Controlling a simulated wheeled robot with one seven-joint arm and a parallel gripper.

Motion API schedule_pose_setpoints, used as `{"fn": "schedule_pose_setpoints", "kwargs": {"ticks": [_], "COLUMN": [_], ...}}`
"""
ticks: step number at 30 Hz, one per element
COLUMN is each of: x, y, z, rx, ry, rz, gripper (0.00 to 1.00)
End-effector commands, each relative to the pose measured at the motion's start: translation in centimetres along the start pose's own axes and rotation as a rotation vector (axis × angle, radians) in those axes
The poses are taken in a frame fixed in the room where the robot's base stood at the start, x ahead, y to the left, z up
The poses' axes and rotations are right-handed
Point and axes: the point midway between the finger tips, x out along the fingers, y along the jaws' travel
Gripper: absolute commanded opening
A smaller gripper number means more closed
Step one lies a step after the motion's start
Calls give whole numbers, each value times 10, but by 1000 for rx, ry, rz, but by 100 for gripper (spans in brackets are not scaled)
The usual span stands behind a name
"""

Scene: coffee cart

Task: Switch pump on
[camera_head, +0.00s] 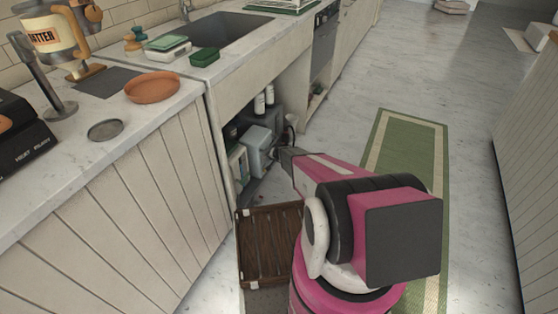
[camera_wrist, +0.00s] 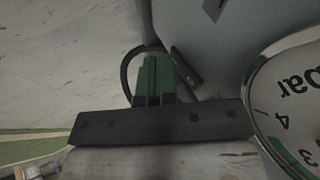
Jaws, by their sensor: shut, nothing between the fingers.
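My gripper (camera_wrist: 155,78) has its green fingers together with nothing between them. In the wrist view a round white gauge (camera_wrist: 292,115), marked "bar", stands close at the right. A dark cable loop and a small dark bar-shaped part (camera_wrist: 186,68) lie just beyond the fingertips; I cannot tell whether they touch, or whether that part is the pump's switch. In the head view my arm reaches to the open space under the sink, and the fingertips are not clear there. A pale blue-grey container (camera_head: 257,146) stands beside my gripper. The pump itself is not clearly recognizable.
Two white bottles (camera_head: 264,100) stand deeper under the sink (camera_head: 218,36). A green mat (camera_head: 412,150) lies right of my arm. The cabinet's front panel (camera_head: 160,185) bounds the left; the floor beyond is open.

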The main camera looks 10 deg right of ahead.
Motion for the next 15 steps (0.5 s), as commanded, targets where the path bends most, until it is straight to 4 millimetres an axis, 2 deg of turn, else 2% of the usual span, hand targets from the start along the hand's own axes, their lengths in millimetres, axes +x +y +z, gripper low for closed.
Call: {"fn": "schedule_pose_setpoints", "kwargs": {"ticks": [15], "x": [5], "y": [-5], "z": [1], "rx": [-1], "ry": [0], "rz": [0], "gripper": [0]}}
